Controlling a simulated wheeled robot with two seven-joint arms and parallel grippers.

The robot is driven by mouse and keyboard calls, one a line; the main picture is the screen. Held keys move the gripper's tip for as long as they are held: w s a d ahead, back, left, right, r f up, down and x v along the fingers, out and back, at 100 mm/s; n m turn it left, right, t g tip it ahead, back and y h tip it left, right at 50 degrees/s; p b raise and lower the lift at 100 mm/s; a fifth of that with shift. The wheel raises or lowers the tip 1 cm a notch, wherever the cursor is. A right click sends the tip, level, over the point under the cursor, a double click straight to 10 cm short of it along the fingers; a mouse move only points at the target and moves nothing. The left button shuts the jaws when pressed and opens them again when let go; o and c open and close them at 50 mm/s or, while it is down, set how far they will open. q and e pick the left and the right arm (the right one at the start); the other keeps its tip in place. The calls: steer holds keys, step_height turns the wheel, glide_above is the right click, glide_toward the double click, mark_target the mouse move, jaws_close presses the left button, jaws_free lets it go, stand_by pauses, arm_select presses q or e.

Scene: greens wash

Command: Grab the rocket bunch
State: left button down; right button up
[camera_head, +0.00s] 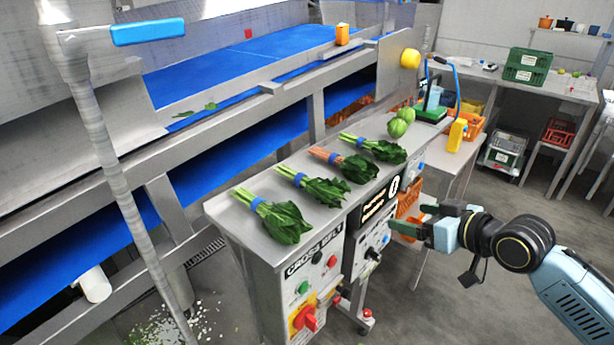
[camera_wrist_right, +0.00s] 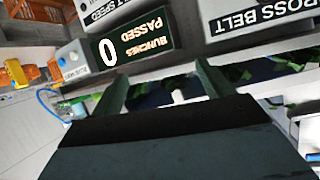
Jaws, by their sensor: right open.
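Several leafy green bunches with blue bands lie in a row on the steel counter (camera_head: 240,232). The nearest bunch (camera_head: 284,222) has broad leaves; the second bunch (camera_head: 325,190) has narrower, jagged leaves and green stems. The third bunch (camera_head: 357,168) has orange-pink stems, and the fourth bunch (camera_head: 387,151) is green-stemmed and farther back. I cannot tell for sure which is rocket. My right gripper (camera_head: 410,219) is open and empty, off the counter's right side near the control panels. Its fingers (camera_wrist_right: 165,88) also show in the right wrist view, with dark panels beyond. My left gripper is not in view.
Control boxes with knobs and a red switch (camera_head: 305,318) line the counter's right side. Round green vegetables (camera_head: 398,127) and a yellow bottle (camera_head: 457,135) are farther back. A blue conveyor belt (camera_head: 240,62) runs behind. A pole (camera_head: 120,190) stands at the left.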

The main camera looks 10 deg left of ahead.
steer(key=s+a+r+n+g+y, duration=0.2)
steer(key=s+a+r+n, duration=0.25)
steer(key=s+r, duration=0.4)
glide_toward(343, 191)
steer(key=w+a+f, duration=0.1)
steer(key=w+a+m, duration=0.1)
steer(key=shift+a+f+p, duration=0.3)
steer(key=shift+a+f, duration=0.1)
steer(key=shift+x, duration=3.05)
steer(key=shift+d, duration=0.1)
steer(key=shift+c, duration=0.5)
steer(key=c, duration=1)
steer(key=shift+r, duration=0.15)
